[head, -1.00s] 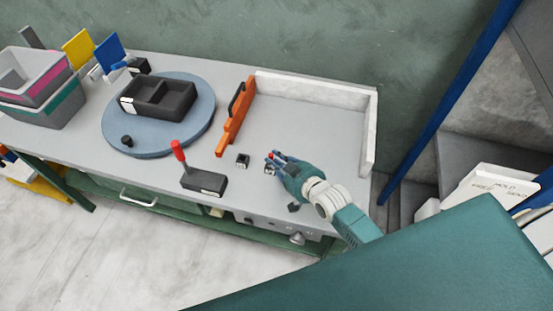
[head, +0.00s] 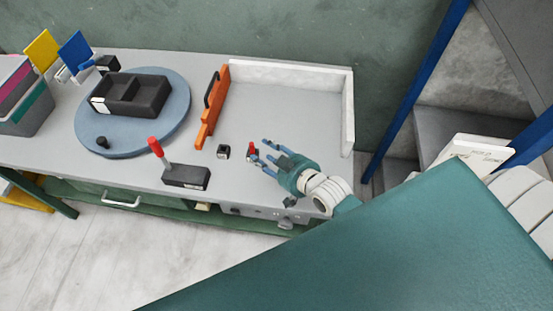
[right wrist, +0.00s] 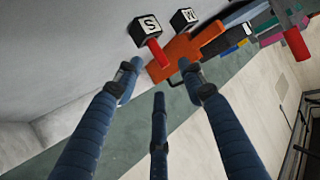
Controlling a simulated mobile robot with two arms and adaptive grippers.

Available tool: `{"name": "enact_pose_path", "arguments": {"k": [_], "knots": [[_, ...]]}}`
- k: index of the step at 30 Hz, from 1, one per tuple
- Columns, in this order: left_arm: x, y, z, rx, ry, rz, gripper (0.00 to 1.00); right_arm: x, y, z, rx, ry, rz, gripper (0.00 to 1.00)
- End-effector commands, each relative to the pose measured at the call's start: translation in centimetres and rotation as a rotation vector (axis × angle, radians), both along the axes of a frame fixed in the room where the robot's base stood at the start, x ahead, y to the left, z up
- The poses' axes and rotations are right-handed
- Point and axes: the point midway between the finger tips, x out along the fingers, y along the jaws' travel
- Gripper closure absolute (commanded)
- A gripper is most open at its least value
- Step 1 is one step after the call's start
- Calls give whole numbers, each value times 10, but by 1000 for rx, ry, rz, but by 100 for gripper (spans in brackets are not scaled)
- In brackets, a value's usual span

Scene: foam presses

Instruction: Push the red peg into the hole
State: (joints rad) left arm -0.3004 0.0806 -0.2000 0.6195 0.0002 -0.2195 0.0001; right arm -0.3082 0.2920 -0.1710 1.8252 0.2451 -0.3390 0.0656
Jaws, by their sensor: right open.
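The red peg (head: 251,147) stands up from a small block on the bench, just left of my right gripper (head: 262,152). In the right wrist view the red peg (right wrist: 157,52) sticks out of the block marked "S" (right wrist: 148,27). How deep it sits in the hole I cannot tell. My right gripper (right wrist: 160,78) is open, its blue fingers spread and empty, pointing toward the peg from the right. The peg appears clear of the fingers. My left gripper is not in view.
A second small lettered block (head: 223,151) sits to the left. A dark block (head: 186,178) with a red-handled lever stands near the front edge. An orange fixture (head: 213,108) and a blue turntable (head: 172,122) with a black tray (head: 130,94) are farther left.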

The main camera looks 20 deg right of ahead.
Motion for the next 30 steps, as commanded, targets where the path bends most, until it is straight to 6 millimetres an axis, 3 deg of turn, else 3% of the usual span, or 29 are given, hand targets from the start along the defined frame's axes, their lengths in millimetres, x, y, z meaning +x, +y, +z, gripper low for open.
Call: {"name": "enact_pose_path", "arguments": {"k": [3, 10, 30], "knots": [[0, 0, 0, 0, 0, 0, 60, -25, -6, 10, -1, 3, 1, 60], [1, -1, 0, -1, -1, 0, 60, -54, -13, 26, -1, 2, 1, 60], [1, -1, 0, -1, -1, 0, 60, -61, -15, 30, -1, 0, 0, 60]]}}
